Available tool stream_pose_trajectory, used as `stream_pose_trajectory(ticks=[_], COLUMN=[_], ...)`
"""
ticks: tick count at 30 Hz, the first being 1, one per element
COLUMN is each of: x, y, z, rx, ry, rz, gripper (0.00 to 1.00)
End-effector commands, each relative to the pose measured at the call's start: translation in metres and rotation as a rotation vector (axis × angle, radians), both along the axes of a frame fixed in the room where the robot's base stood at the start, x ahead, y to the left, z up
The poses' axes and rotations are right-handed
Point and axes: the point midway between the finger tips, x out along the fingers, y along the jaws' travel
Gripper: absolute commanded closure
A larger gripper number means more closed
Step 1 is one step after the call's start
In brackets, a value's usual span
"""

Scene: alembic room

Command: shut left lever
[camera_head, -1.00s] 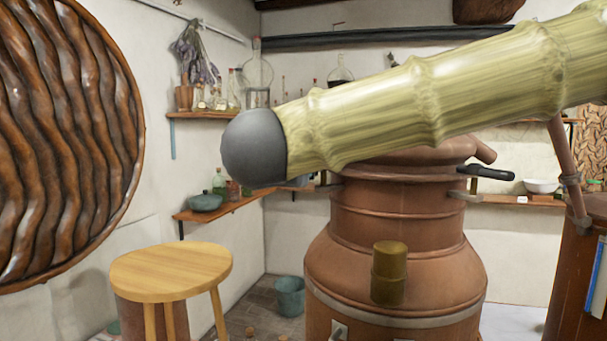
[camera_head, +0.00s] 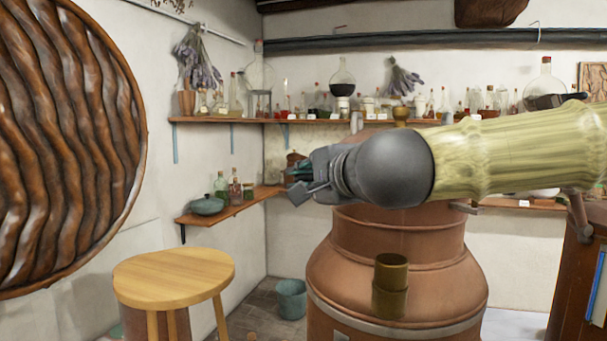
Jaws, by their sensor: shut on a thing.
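The copper still (camera_head: 345,265) stands in the middle, its top edge hidden behind my arm. My gripper (camera_head: 300,184) is a dark grey shape at the left of the still's neck, pointing left. Its fingers are small and partly turned from view; they are closed at the place of the left lever. The lever itself is mostly hidden by the gripper, so I cannot tell its angle.
A wooden stool (camera_head: 175,275) stands at the lower left, and a teal bucket (camera_head: 291,298) on the floor behind. A large carved brown disc (camera_head: 60,150) fills the left edge. A corner shelf (camera_head: 230,207) with bottles lies left of my gripper. A wooden barrel (camera_head: 575,270) stands right.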

Motion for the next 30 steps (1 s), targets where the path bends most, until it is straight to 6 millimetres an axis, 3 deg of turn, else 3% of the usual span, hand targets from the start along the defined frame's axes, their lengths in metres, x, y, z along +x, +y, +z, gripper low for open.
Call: stream_pose_trajectory(ticks=[14,15,19,30], x=[0.0000,0.0000,-0.0001,-0.0022], y=[-0.0007,-0.0007,-0.0004,-0.0011], z=[-0.0008,-0.0008,-0.0006,0.0006], rx=[-0.001,-0.001,0.000,0.000], ry=[0.001,0.001,0.001,0.000], rz=[0.013,0.013,0.014,0.014], gripper=[1.00,0.85,0.65,0.65])
